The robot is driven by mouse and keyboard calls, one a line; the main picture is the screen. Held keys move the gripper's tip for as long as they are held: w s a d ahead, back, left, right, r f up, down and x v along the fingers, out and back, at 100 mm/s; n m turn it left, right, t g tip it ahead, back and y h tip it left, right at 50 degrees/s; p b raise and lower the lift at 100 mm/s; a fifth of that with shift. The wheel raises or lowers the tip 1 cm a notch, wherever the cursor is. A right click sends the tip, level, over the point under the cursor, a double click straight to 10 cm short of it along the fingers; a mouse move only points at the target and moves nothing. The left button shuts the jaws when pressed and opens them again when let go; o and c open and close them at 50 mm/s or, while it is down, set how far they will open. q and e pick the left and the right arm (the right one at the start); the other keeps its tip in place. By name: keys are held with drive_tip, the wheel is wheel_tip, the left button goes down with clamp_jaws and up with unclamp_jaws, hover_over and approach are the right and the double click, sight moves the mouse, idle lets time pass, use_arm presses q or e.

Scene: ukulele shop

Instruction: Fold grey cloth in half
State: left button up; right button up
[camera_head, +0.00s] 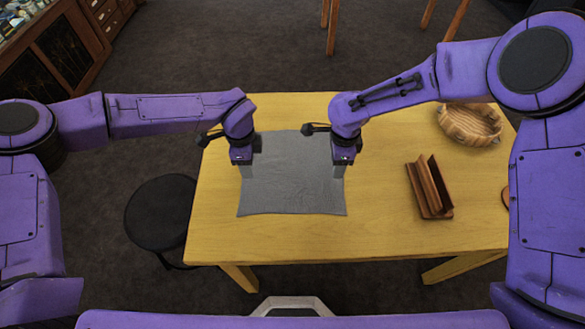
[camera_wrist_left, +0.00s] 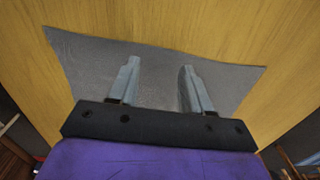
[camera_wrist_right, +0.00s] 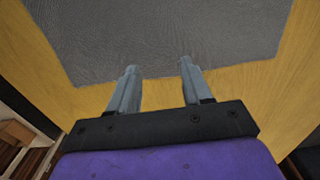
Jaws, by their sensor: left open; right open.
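The grey cloth (camera_head: 292,185) lies spread out flat on the wooden table, roughly square. My left gripper (camera_head: 245,174) points down over the cloth's left side, open and empty. In the left wrist view its fingers (camera_wrist_left: 160,72) stand apart over the cloth (camera_wrist_left: 90,62), with one cloth edge beyond the tips. My right gripper (camera_head: 339,170) points down at the cloth's right edge, open. In the right wrist view its fingertips (camera_wrist_right: 158,70) are apart near an edge of the cloth (camera_wrist_right: 160,35). I cannot tell whether either gripper touches the cloth. My arms hide part of its far side.
A wicker basket (camera_head: 469,123) stands at the table's back right. A brown wooden stand (camera_head: 429,188) is right of the cloth. A black round stool (camera_head: 161,211) is left of the table (camera_head: 390,235). The front of the table is clear.

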use_arm(q)
drive_tip(key=shift+w+f, duration=0.65)
drive_tip(key=shift+f, duration=0.15)
use_arm(e)
drive_tip(key=shift+w+f, duration=0.7)
drive_tip(key=shift+f, duration=0.1)
use_arm(q)
drive_tip(key=shift+s+r, duration=0.15)
drive_tip(key=shift+s, duration=0.1)
use_arm(e)
drive_tip(key=shift+s+r, duration=0.2)
drive_tip(key=shift+s, duration=0.1)
use_arm(q)
drive_tip(key=shift+s, duration=0.1)
use_arm(e)
drive_tip(key=shift+s+f, duration=0.1)
drive_tip(key=shift+f, duration=0.05)
use_arm(q)
drive_tip(key=shift+f, duration=0.2)
clamp_jaws()
use_arm(e)
drive_tip(key=shift+f, duration=0.1)
clamp_jaws()
use_arm(q)
drive_tip(key=shift+r, duration=0.1)
